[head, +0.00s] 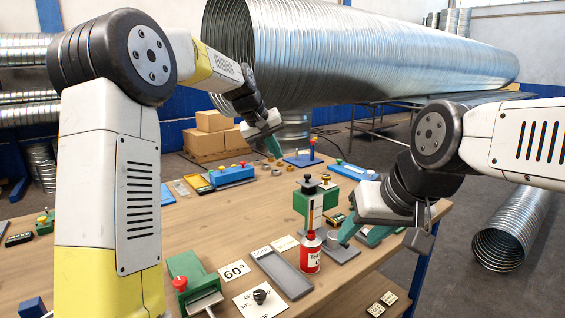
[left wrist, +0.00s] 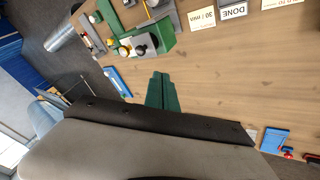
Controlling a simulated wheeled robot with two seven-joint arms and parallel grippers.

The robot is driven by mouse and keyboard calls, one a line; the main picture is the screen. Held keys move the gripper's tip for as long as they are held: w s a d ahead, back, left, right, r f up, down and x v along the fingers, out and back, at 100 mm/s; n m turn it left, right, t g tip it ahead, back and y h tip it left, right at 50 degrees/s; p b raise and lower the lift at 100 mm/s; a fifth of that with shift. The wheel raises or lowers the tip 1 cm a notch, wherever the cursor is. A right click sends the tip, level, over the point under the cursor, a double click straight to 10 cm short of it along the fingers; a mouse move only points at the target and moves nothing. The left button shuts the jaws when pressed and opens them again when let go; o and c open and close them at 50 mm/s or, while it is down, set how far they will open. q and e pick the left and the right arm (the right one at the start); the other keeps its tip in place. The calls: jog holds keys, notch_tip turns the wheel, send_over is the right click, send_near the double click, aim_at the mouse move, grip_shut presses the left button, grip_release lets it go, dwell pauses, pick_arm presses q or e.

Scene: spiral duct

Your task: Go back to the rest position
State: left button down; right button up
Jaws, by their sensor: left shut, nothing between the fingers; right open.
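My left gripper (head: 274,148) hangs above the far side of the workbench (head: 190,220), near a blue fixture. Its green fingers are together and empty. They also show in the left wrist view (left wrist: 162,92), over bare wood. My right gripper (head: 362,234) is at the bench's right side, with its teal fingers apart.
A large spiral duct (head: 370,55) lies behind the bench. A blue fixture (head: 232,175) stands at the back edge. The left middle of the bench is fairly clear.

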pick_arm(q)
jog(key=s+a+r+y, duration=0.15)
jog(key=s+a, duration=0.25)
jog(key=s, duration=0.5)
jog(key=s+a+r, duration=0.2)
jog(key=s+a, duration=0.2)
jog(key=s, duration=0.4)
jog(key=s+a+f, duration=0.2)
jog(key=s+f, duration=0.1)
jog(key=s, duration=0.6)
jog(key=s+a+f+m+t, duration=0.1)
jog(key=s+a+f, duration=0.2)
jog(key=s, duration=0.6)
jog(key=shift+s+f+y, duration=0.4)
jog(key=shift+f+y, duration=0.05)
jog(key=shift+f, duration=0.15)
